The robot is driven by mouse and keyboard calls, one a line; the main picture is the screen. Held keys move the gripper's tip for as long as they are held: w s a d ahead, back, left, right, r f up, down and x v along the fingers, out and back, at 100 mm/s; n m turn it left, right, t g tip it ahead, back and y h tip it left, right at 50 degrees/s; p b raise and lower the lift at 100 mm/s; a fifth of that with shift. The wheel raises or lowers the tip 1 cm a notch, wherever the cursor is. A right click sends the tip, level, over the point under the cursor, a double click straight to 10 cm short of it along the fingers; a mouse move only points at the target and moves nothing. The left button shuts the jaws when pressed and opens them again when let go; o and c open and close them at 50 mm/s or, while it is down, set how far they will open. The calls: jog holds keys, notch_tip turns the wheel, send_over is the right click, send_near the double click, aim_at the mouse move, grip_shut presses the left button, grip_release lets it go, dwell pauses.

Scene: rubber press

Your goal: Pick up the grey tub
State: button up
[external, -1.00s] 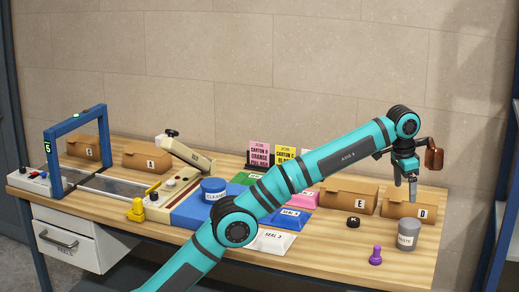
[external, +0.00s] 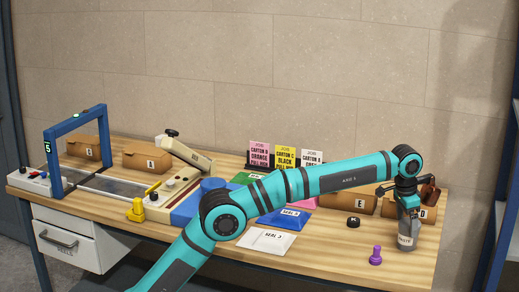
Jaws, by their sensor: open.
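The grey tub (external: 406,242), with a label on its side, stands upright on the wooden table near the right end. My gripper (external: 408,213) points straight down right at the top of the tub, with its fingers open. The fingers hide the tub's upper part, and I cannot tell whether they touch it.
A purple peg-like piece (external: 376,255) stands left of the tub. A black knob marked K (external: 353,222) lies further back left. Brown carton E (external: 345,202) and carton D (external: 424,212) stand behind. The table's right front corner (external: 415,275) is clear.

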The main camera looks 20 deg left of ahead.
jog(key=shift+w+d+f, duration=0.15)
jog(key=shift+d+f, duration=0.1)
jog(key=shift+f, duration=0.6)
jog(key=shift+w+d+f, duration=0.2)
jog(key=shift+f, duration=0.65)
jog(key=shift+w+d+f, duration=0.15)
jog(key=shift+d+f, duration=0.1)
jog(key=shift+f, duration=0.6)
jog(key=c, duration=1.3)
